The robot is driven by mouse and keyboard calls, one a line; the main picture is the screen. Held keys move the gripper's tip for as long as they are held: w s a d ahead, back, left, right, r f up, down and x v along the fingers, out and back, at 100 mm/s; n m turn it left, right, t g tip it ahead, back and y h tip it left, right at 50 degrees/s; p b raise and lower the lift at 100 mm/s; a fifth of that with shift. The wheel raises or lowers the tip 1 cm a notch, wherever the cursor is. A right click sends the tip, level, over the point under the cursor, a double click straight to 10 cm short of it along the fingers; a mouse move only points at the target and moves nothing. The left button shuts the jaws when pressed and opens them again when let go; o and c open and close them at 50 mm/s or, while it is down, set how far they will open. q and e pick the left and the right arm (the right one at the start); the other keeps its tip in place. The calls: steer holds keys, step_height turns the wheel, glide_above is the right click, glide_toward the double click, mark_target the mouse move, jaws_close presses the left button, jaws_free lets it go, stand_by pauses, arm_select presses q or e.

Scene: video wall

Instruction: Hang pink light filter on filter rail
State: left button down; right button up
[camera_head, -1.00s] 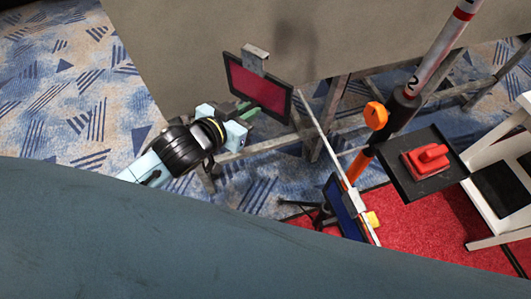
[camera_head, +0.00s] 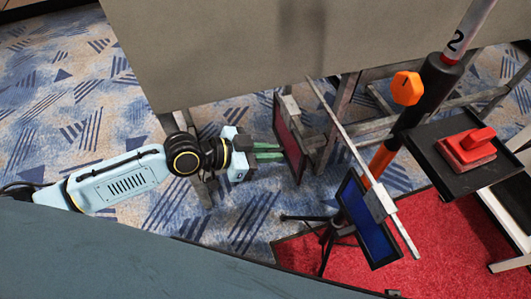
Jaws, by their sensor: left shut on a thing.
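The pink light filter (camera_head: 289,139), a pink-red panel in a dark frame with a grey metal hook, is turned nearly edge-on in the head view. My left gripper (camera_head: 270,152) is shut on its left side, with the green fingers at the frame. The filter rail (camera_head: 337,123) is a thin pale bar running from upper left to lower right, just right of the filter. I see the filter apart from the rail in the picture; the depth between them is hard to tell. A blue filter (camera_head: 368,230) hangs on the rail's lower part by a grey clip. My right gripper is not in view.
A stand (camera_head: 417,105) with an orange knob (camera_head: 406,88) rises right of the rail. A black tray (camera_head: 462,178) holds a red object (camera_head: 468,148). A large grey panel (camera_head: 220,50) stands behind on metal legs. A dark surface (camera_head: 150,260) fills the lower left.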

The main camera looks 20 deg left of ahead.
mark_target(285, 148)
arm_select(q)
steer(key=shift+w+d, duration=0.65)
steer(key=shift+d, duration=0.3)
steer(key=shift+w+d, duration=0.55)
steer(key=shift+d, duration=0.3)
steer(key=shift+b+x, duration=0.5)
steer(key=shift+x, duration=1.45)
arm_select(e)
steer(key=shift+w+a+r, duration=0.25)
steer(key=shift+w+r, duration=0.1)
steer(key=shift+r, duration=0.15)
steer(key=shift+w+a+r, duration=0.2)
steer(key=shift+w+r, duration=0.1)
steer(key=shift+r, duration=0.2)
arm_select(q)
steer(key=shift+r, duration=0.1)
steer(key=c, duration=1.4)
jaws_free()
steer(key=shift+o, duration=0.2)
steer(key=shift+a, duration=0.1)
